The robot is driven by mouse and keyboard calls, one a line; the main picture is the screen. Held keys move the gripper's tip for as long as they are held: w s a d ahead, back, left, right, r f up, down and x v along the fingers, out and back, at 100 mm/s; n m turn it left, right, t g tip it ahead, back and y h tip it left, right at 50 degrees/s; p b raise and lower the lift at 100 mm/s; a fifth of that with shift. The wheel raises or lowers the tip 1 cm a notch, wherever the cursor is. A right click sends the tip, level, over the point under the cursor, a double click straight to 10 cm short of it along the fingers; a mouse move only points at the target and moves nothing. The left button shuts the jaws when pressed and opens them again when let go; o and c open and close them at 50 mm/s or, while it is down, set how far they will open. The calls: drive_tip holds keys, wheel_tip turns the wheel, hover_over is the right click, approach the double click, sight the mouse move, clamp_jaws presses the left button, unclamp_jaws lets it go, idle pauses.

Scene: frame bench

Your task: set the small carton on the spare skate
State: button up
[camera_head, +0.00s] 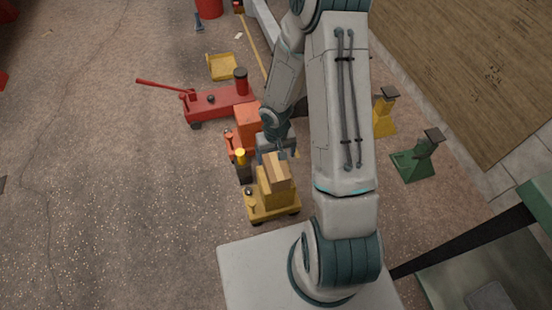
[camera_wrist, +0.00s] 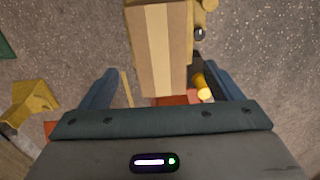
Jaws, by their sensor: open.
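The small carton (camera_head: 277,172) is a tan box with a paler strip along it. In the head view it appears to sit on top of a yellow block on a low yellow wheeled skate (camera_head: 262,213); its underside is hidden. I cannot tell which skate is the spare one. My gripper (camera_head: 274,153) is open, just behind the carton's upper end. In the wrist view the carton (camera_wrist: 160,45) shows between and beyond the spread fingers (camera_wrist: 155,82). I see no clear grip on it, and cannot tell whether either finger touches it.
An orange block (camera_head: 248,121) stands behind my gripper, with a dark post with a yellow top (camera_head: 240,158) left of the carton. A red floor jack (camera_head: 212,103) and yellow tray (camera_head: 221,67) lie farther back. Yellow and green stands (camera_head: 413,162) are at right.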

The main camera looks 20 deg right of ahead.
wheel_tip(320, 180, up, 3)
drive_tip(key=shift+r+p, duration=0.15)
drive_tip(key=shift+p, duration=0.3)
drive_tip(key=s+r, duration=0.7)
drive_tip(key=r, duration=0.6)
drive_tip(key=s+r+t, duration=0.1)
drive_tip(key=s+r, duration=0.5)
drive_tip(key=r, duration=0.7)
drive_tip(key=shift+s+a+r, duration=0.2)
drive_tip(key=shift+s+r, duration=0.1)
drive_tip(key=shift+s, duration=0.1)
